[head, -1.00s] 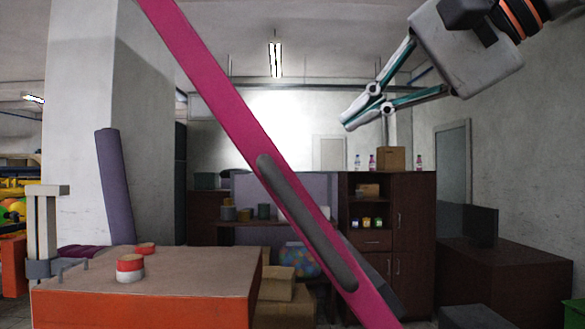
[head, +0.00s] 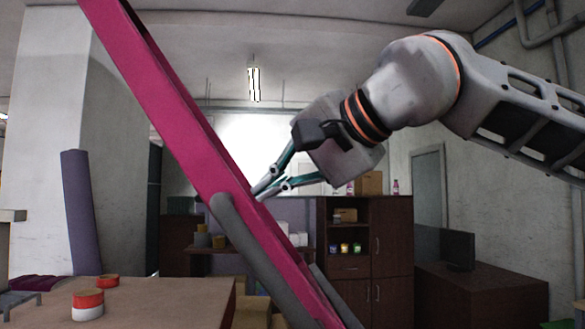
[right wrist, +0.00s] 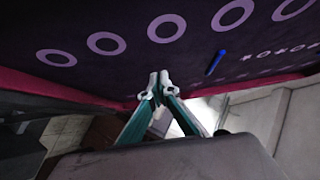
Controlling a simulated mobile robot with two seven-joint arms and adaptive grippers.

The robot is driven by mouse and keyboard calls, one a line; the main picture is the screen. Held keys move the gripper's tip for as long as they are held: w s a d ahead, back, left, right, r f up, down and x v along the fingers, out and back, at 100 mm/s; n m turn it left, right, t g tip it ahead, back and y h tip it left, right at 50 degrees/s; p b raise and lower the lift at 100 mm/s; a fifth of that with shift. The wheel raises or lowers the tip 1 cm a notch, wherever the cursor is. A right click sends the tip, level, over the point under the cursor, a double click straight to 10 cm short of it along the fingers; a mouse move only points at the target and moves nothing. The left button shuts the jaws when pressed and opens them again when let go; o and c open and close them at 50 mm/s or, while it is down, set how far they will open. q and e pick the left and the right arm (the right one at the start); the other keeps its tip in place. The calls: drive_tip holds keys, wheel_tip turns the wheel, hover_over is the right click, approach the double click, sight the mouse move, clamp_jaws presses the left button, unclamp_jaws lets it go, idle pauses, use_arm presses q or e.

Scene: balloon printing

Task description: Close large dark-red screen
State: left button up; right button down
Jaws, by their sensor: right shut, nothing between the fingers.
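The large dark-red screen (head: 160,95) stands raised and tilted, its magenta frame running diagonally from upper left to lower right in the head view, with a grey bar along its lower part. In the right wrist view the screen's dark face (right wrist: 115,75) carries a row of purple rings and a red edge. My right gripper (head: 264,190) is shut and empty, its fingertips right by the frame's edge. In the right wrist view the fingertips (right wrist: 158,86) overlap the screen's red edge; I cannot tell whether they touch it. My left gripper is out of view.
A purple roll (head: 80,210) leans against the pillar. A dark cabinet (head: 390,250) and a desk with a monitor (head: 457,250) stand behind at the right.

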drive_tip(key=shift+s+a+f, duration=0.25)
drive_tip(key=shift+a+f, duration=0.6)
drive_tip(key=shift+a, duration=0.25)
